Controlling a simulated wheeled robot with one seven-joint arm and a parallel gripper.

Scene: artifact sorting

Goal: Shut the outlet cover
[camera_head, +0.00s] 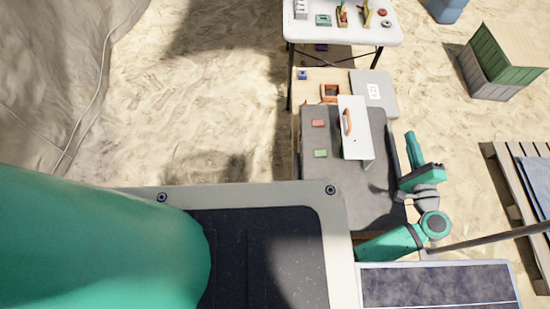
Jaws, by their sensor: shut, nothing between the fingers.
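A white panel (353,128) with an orange handle (347,121) stands out over the dark grey work surface (316,178); I take it for the outlet cover. From above I cannot tell how far open it is. A grey plate (385,103) with a small white marked square (374,91) lies just beyond it, and I cannot tell whether it is the outlet. My gripper (376,189) is at the right side of the work surface, nearer to me than the panel's near end. It looks apart from the panel. Its fingers are small and dark here, shut and empty.
A red block (319,123) and a green block (320,153) lie left of the panel. An orange-brown open box (330,92) and a blue block (302,75) sit beyond. A white table (358,36) with small objects stands at the back. Sand lies left.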

